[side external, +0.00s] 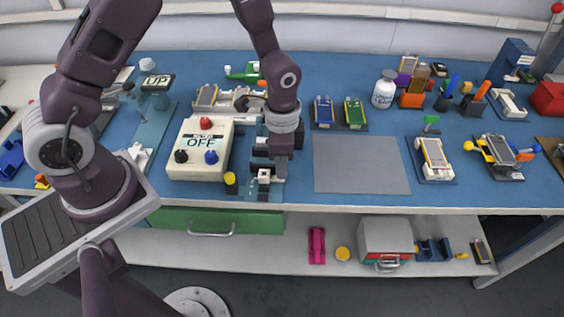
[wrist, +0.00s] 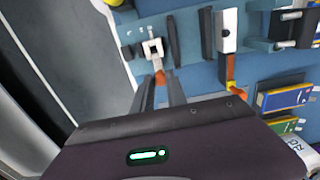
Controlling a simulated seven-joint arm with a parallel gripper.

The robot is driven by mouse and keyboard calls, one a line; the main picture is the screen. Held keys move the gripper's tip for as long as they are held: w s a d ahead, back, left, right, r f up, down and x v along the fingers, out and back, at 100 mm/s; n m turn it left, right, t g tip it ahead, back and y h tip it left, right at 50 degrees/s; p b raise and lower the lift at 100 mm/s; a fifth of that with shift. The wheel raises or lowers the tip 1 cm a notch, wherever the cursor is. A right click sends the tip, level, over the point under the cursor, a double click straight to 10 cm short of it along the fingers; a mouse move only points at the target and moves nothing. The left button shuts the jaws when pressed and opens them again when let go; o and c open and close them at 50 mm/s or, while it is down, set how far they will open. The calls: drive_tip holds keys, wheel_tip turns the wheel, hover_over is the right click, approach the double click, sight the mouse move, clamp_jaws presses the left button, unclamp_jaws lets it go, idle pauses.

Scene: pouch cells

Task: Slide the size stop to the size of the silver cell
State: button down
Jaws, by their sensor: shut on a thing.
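The size stop (wrist: 153,49), a small white block with a dark opening and an orange tip toward me, sits on a blue-grey fixture in the wrist view. My gripper (wrist: 161,84) is shut on the stop's orange end. In the side view the white block (side external: 264,176) shows at the bench's front edge, with my gripper (side external: 272,170) low beside it; the finger contact is hidden there. A silver-looking cell (side external: 207,97) lies behind the white control box. Other pale cells lie at the right (side external: 434,154), so I cannot tell which one the task means.
The control box (side external: 188,165) reading OFF stands left of my gripper. A blue cell (side external: 324,112) and a green cell (side external: 354,113) sit in holders to the right. The grey mat (side external: 361,165) is bare. Dark bars (wrist: 173,40) flank the stop.

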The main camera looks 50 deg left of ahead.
drive_tip(key=shift+s+d, duration=0.55)
drive_tip(key=c, duration=1.3)
unclamp_jaws()
drive_tip(key=s+a+r+n+t, duration=0.2)
drive_tip(key=s+r, duration=0.1)
drive_tip(key=r, duration=0.8)
drive_tip(key=s+a+r+n+t, duration=0.1)
drive_tip(key=s+a+r+n, duration=0.2)
drive_tip(key=r, duration=0.9)
drive_tip(key=s+r+n+t, duration=0.1)
drive_tip(key=s, duration=0.2)
drive_tip(key=s+a+r+n, duration=0.1)
drive_tip(key=s+r, duration=0.1)
drive_tip(key=s, duration=0.2)
drive_tip(key=s+r+n+t, duration=0.1)
drive_tip(key=s+r+n, duration=0.1)
drive_tip(key=s, duration=0.2)
drive_tip(key=shift+s+a+t, duration=0.1)
drive_tip(key=shift+a+t, duration=0.2)
drive_tip(key=shift+a, duration=0.05)
